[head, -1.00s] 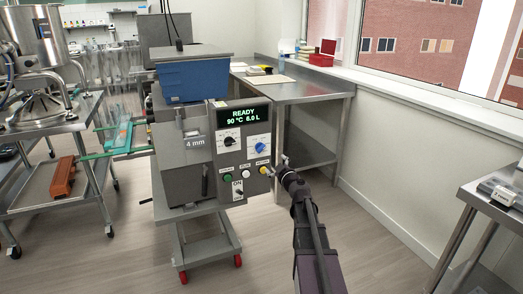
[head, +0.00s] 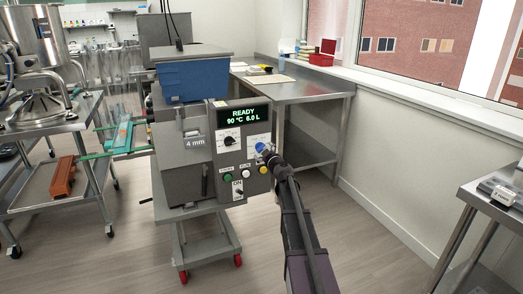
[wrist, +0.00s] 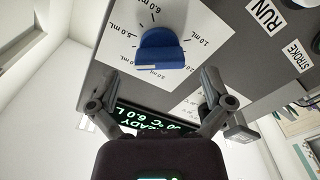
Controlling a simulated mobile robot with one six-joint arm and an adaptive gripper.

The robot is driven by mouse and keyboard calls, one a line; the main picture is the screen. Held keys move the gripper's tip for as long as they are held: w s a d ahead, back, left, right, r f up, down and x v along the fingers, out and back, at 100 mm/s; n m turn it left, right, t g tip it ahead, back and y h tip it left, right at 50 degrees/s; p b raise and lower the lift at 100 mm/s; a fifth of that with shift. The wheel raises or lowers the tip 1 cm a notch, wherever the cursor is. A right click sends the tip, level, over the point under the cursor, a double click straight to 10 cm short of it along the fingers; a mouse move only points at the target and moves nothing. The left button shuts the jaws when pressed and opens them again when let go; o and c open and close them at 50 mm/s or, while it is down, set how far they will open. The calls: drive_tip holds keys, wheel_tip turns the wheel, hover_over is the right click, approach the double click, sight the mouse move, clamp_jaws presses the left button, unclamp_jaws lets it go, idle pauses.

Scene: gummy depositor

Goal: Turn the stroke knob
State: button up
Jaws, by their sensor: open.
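The blue knob (head: 261,147) is on a white mL dial at the right of the grey machine's control panel, below the display. In the wrist view the blue knob (wrist: 160,48) is close ahead, with dial marks such as 6.0 and 1.0 mL around it. My gripper (head: 265,153) is at the panel, partly covering the knob and dial. In the wrist view my gripper (wrist: 157,88) is open, one finger on each side and a gap between each finger and the knob. A STROKE label (wrist: 298,56) shows there at the right.
The display (head: 243,116) reads READY, 90 °C, 6.0 L. A black knob (head: 230,140) is to the left. Green (head: 228,170), white (head: 246,170) and yellow (head: 263,169) buttons and an ON switch (head: 239,190) sit below. A steel table (head: 305,92) stands behind.

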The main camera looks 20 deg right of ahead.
drive_tip(key=shift+w, duration=1)
drive_tip(key=c, duration=1.1)
